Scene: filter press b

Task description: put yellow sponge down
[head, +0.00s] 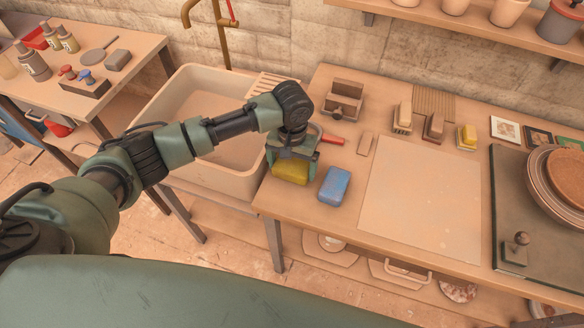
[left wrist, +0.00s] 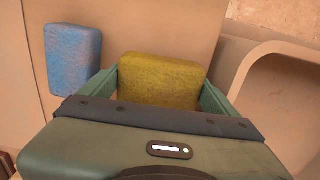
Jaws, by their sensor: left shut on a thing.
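The yellow sponge (head: 290,172) is between the fingers of my left gripper (head: 292,160), at the left end of the wooden worktop beside the sink. In the left wrist view the sponge (left wrist: 162,80) sits between the two green fingers of the gripper (left wrist: 160,92), which is shut on it. The sponge is over or on the worktop near its left edge; I cannot tell whether it touches. A blue sponge (head: 335,184) lies just to the right, apart from it, and also shows in the left wrist view (left wrist: 73,59). My right gripper is not in view.
The sink (head: 238,182) stands directly left of the worktop (head: 300,222). A red-handled tool (head: 333,139) lies behind the gripper. A pale board (head: 420,200) covers the middle, and several brushes and blocks stand at the back. Bare worktop shows in front of the blue sponge.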

